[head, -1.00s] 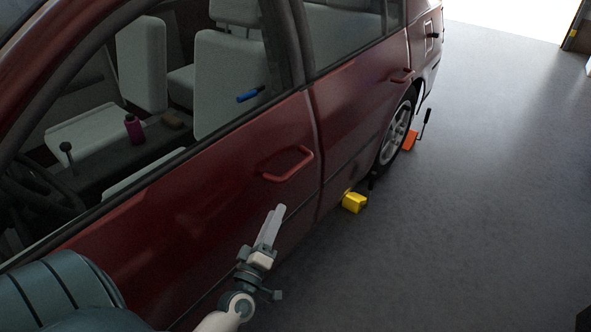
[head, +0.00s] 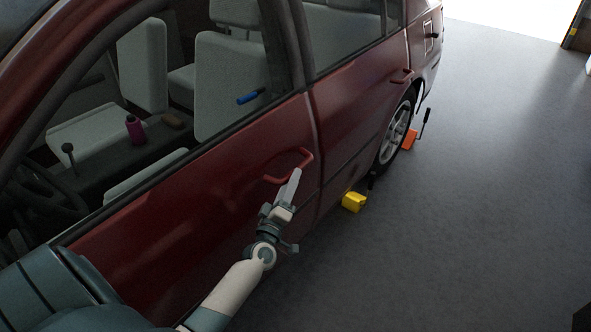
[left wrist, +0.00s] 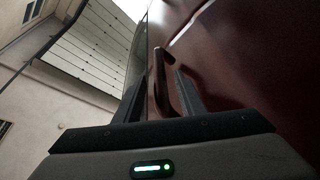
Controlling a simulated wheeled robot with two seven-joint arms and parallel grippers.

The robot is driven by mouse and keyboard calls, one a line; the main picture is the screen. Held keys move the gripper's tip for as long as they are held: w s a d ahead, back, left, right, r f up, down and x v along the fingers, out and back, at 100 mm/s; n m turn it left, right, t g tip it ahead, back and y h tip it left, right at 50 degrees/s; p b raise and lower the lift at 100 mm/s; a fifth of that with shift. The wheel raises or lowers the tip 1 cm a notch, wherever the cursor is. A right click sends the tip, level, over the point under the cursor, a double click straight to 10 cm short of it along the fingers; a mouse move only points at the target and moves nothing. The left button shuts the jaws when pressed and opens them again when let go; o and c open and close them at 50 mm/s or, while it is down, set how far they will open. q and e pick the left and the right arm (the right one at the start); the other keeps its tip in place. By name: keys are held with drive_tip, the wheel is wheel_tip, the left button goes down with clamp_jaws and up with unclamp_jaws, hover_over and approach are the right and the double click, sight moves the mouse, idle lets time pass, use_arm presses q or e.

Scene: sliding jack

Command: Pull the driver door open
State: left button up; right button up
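The dark red driver door (head: 150,235) looks shut, flush with the car body. Its red pull handle (head: 308,160) stands out near the door's rear edge. My left gripper (head: 293,178) is at the handle, its fingertips overlapping the handle's lower side in the head view. In the left wrist view the handle (left wrist: 161,72) shows between the two dark fingers, which are apart, with a gap visible beside it. Whether a finger touches the handle cannot be told. My right gripper is not in view.
A yellow block (head: 353,202) lies on the floor beside the car. An orange jack (head: 410,139) with a dark lever stands by the rear wheel (head: 395,133). A bottle (head: 134,129) and a blue item (head: 248,97) show inside the car.

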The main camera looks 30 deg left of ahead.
use_arm(q)
drive_tip(key=x, duration=0.3)
drive_tip(key=shift+w, duration=0.25)
drive_tip(key=shift+w+a+r, duration=0.15)
drive_tip(key=shift+w, duration=0.25)
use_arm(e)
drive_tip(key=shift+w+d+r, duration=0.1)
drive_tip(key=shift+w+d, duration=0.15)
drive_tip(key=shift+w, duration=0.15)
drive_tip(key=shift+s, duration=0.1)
use_arm(q)
drive_tip(key=shift+c, duration=0.9)
clamp_jaws()
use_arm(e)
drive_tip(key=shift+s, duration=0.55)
